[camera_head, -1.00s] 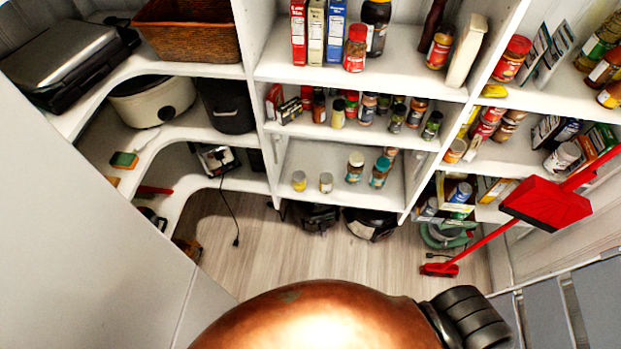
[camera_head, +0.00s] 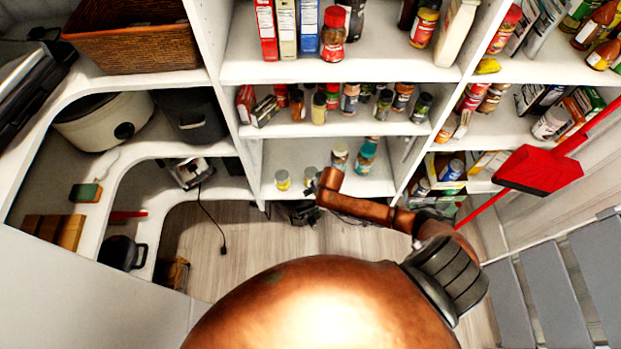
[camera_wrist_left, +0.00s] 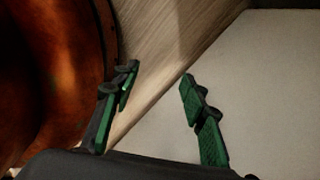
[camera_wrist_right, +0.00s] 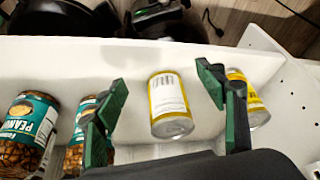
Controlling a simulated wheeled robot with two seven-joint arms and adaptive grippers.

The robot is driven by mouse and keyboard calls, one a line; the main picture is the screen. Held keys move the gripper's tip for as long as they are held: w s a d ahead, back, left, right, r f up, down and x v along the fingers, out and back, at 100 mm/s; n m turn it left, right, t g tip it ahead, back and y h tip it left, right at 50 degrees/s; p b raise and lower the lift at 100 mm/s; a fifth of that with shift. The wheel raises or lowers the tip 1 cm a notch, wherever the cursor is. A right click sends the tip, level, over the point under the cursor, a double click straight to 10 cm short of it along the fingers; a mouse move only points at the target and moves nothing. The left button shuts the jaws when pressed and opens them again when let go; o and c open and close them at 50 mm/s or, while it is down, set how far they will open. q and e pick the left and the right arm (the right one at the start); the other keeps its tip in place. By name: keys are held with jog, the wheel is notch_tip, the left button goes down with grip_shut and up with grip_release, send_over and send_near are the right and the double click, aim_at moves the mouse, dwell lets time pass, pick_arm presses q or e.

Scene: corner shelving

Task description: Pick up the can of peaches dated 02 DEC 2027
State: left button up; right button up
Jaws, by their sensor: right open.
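In the right wrist view a can with a white label and yellow bands (camera_wrist_right: 169,105) stands on a white shelf. My right gripper (camera_wrist_right: 162,92) is open, with its green-padded fingers on either side of this can. A second yellow can (camera_wrist_right: 255,99) is partly behind the right-hand finger. In the head view the two small cans, left (camera_head: 282,180) and right (camera_head: 310,178), are on the low middle shelf (camera_head: 378,184), beside my copper right arm. No date is readable on either can. My left gripper (camera_wrist_left: 158,85) is open and empty, over floor and a grey surface.
Peanut jars (camera_wrist_right: 28,128) stand left of the near can in the right wrist view, one partly behind the left-hand finger. A shelf with several spice jars (camera_head: 319,108) is above. A red dustpan (camera_head: 538,171) is at right. Dark appliances (camera_wrist_right: 165,18) sit on the floor beyond the shelf.

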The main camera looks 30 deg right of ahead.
aim_at(311, 176)
jog(key=shift+m, duration=0.4)
jog(key=w+r, duration=0.2)
jog(key=r, duration=0.1)
jog(key=w+r, duration=0.1)
jog(key=r, duration=0.1)
jog(key=shift+w+d, duration=0.3)
jog(key=shift+d, duration=0.05)
jog(key=shift+w+r, duration=0.15)
jog(key=shift+w, duration=0.1)
jog(key=shift+w+d+f+h+b, duration=0.1)
jog(key=shift+w+f+h+b, duration=0.05)
jog(key=shift+f+h+b, duration=0.2)
jog(key=b+x, duration=0.3)
jog(key=x, duration=0.3)
jog(key=shift+w, duration=0.3)
jog(key=shift+w+f, duration=0.1)
jog(key=shift+f, duration=0.1)
jog(key=shift+r, duration=0.1)
jog(key=shift+c, duration=1)
jog(key=c, duration=1.3)
pick_arm(q)
jog(key=f, duration=0.4)
jog(key=shift+w+d, duration=0.2)
jog(key=shift+w, duration=0.05)
pick_arm(e)
jog(key=shift+c, duration=0.3)
